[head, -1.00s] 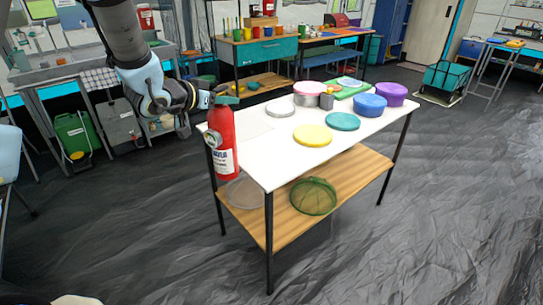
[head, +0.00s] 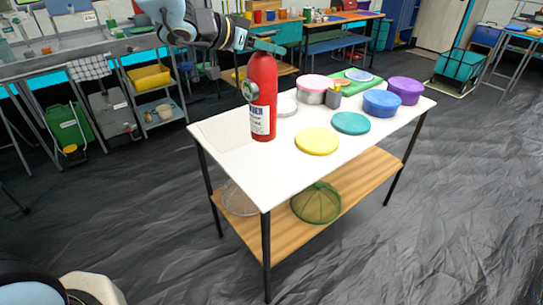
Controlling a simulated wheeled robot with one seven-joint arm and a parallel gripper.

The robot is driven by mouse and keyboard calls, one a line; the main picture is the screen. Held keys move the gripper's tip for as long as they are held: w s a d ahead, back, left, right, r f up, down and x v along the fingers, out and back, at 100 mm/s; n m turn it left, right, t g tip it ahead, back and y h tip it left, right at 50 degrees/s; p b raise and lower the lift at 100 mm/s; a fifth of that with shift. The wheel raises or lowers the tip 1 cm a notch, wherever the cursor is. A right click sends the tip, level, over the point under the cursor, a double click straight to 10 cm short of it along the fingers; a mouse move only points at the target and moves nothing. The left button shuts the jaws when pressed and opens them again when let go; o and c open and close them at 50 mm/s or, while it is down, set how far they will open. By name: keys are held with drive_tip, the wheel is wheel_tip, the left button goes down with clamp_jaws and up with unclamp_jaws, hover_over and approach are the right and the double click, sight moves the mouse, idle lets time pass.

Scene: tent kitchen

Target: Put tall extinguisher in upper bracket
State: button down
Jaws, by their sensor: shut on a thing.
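The tall extinguisher (head: 263,98) is a red cylinder with a white label and a round badge on its side. It hangs upright in front of or over the left part of the white table; I cannot tell whether its base touches the top. My gripper (head: 266,47) is shut on the extinguisher at its top, by the green-grey handle. My arm reaches in from the upper left. I see no bracket that I can make out in this view.
The white table (head: 225,132) bears a yellow lid (head: 317,140), a teal lid (head: 351,122), a blue bowl (head: 381,103), a purple bowl (head: 405,90) and a pink-topped tin (head: 312,90). A green mesh dome (head: 316,203) sits on its wooden lower shelf.

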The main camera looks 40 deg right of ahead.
sight(245, 81)
drive_tip(key=shift+w+d, duration=0.2)
drive_tip(key=shift+d, duration=0.1)
wheel_tip(245, 81, down, 6)
drive_tip(key=shift+w+d, duration=0.1)
drive_tip(key=shift+d, duration=0.05)
drive_tip(key=shift+f+p, duration=0.3)
drive_tip(key=shift+f, duration=1.7)
drive_tip(key=c, duration=0.6)
unclamp_jaws()
drive_tip(key=shift+o, duration=0.2)
drive_tip(key=shift+r, duration=0.1)
drive_tip(key=b+v, duration=0.1)
drive_tip(key=v, duration=1.1)
drive_tip(key=shift+b, duration=0.35)
